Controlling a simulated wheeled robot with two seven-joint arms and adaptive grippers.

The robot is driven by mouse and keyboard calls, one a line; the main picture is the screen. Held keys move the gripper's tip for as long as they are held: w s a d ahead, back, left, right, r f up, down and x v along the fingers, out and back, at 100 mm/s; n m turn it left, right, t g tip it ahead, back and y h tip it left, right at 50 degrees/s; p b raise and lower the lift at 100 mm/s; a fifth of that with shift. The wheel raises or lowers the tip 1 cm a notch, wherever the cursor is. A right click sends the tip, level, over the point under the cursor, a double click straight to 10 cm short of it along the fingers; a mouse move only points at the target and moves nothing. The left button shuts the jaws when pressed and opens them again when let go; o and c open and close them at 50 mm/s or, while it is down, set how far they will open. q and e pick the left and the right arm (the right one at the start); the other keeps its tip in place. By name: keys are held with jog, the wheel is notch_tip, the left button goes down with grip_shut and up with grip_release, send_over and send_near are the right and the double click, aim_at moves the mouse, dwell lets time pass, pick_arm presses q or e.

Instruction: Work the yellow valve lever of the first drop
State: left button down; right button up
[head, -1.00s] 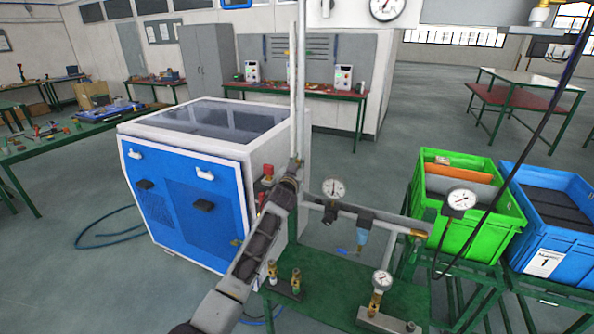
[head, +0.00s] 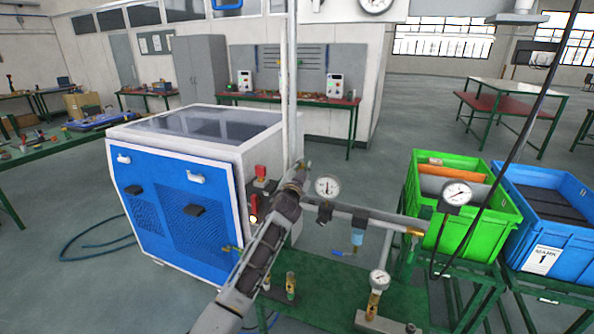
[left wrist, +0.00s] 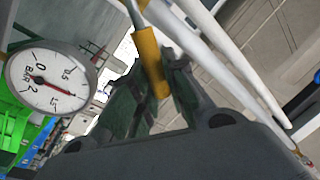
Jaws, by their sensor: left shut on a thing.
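The yellow valve lever (left wrist: 148,58) shows in the left wrist view as a yellow sleeve on a thin metal bar, lying between the fingers. My left gripper (left wrist: 157,84) is shut on it. In the head view my left gripper (head: 300,172) is at the vertical white pipe (head: 292,80), at the left end of the horizontal pipe (head: 367,215). There the gripper hides the lever and its valve body. My right gripper is in neither view.
A round gauge (head: 327,187) hangs just right of my gripper; a gauge (left wrist: 48,80) is close in the wrist view. A blue and white cabinet (head: 180,215) stands left. Green (head: 465,245) and blue (head: 570,255) crates stand right. A green bench (head: 330,290) with brass fittings lies below.

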pick_arm(q)
jog(key=shift+d+f+m+b, duration=0.3)
jog(key=shift+f+m, duration=0.1)
jog(key=shift+m, duration=0.1)
jog(key=s+d+f+m+h+b, duration=0.1)
jog(key=d+f+m+h+b, duration=0.2)
jog(key=m, duration=0.9)
jog(key=shift+d+f+b, duration=0.15)
jog(key=shift+f+b, duration=1.45)
jog(key=shift+f, duration=0.55)
jog(key=c, duration=1.4)
grip_release()
jog(key=shift+s, duration=0.25)
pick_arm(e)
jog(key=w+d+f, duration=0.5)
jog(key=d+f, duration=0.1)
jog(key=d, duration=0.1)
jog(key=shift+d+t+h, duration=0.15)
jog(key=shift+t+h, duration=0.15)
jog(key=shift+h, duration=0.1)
